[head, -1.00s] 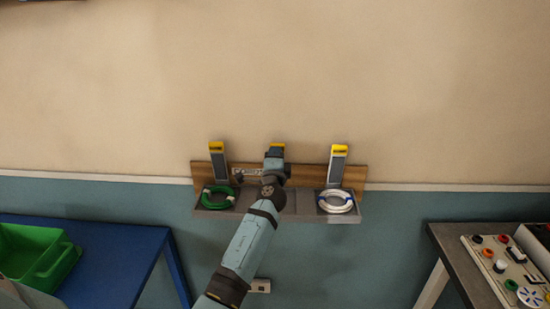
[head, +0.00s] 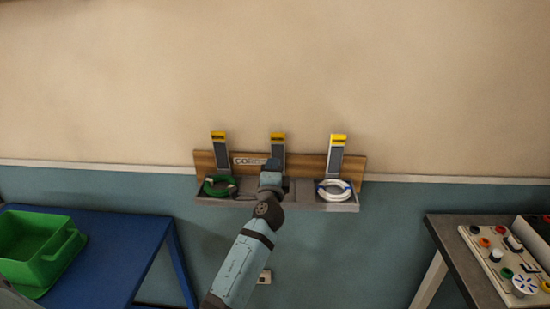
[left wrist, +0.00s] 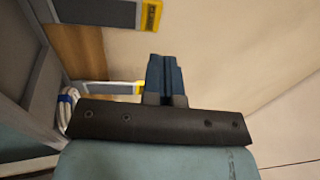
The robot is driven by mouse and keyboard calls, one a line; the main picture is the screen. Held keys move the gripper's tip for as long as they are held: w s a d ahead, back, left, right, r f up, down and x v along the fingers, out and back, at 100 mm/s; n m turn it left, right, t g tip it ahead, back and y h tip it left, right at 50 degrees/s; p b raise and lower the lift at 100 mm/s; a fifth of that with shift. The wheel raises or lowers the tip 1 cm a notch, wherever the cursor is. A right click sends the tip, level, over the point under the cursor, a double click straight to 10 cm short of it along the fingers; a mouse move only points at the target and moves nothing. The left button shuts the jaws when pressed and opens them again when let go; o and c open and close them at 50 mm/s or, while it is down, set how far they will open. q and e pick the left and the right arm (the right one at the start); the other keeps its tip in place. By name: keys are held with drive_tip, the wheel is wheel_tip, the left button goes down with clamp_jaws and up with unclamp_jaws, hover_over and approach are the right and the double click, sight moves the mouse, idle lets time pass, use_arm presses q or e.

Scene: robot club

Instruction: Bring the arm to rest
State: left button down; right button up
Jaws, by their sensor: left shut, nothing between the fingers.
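My left arm reaches up from the bottom of the head view to a wall rack (head: 307,161). My left gripper (head: 273,164) is in front of the rack's middle, below the middle yellow-tipped hook (head: 278,147). In the left wrist view the left gripper's fingers (left wrist: 165,75) are together with nothing between them. A green cable coil (head: 219,187) lies in the left part of the rack's tray. A white cable coil (head: 334,190) with blue ties lies in the right part, and its edge shows in the left wrist view (left wrist: 67,108). My right gripper is not in view.
A blue table (head: 120,250) with a green bin (head: 38,250) stands at the left. A dark table (head: 440,235) with a control panel of knobs (head: 487,240) stands at the right. A wall socket (head: 264,276) is below the rack. The floor space between the tables looks free.

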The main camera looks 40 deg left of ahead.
use_arm(q)
drive_tip(key=s+d+f+n+g+h+p, duration=0.1)
drive_tip(key=s+d+f+h, duration=0.3)
drive_tip(key=s+d+f, duration=0.4)
drive_tip(key=s+d+f+n+g+h+p, duration=0.1)
drive_tip(key=s+d+f+n+g+h, duration=0.2)
drive_tip(key=s+f, duration=0.5)
drive_tip(key=s+d+f+n+g+h, duration=0.1)
drive_tip(key=s+d+f+n+h, duration=0.1)
drive_tip(key=s+d+f, duration=0.3)
drive_tip(key=s+d+f+n+g+h+p, duration=0.1)
drive_tip(key=s+d+f+n+g+h, duration=0.1)
drive_tip(key=s+d+f+h, duration=0.3)
drive_tip(key=s+d+f, duration=0.1)
drive_tip(key=s+f, duration=0.2)
drive_tip(key=s, duration=0.4)
drive_tip(key=shift+s+d+f+n, duration=0.15)
drive_tip(key=shift+s+d+n, duration=0.15)
drive_tip(key=shift+n, duration=0.1)
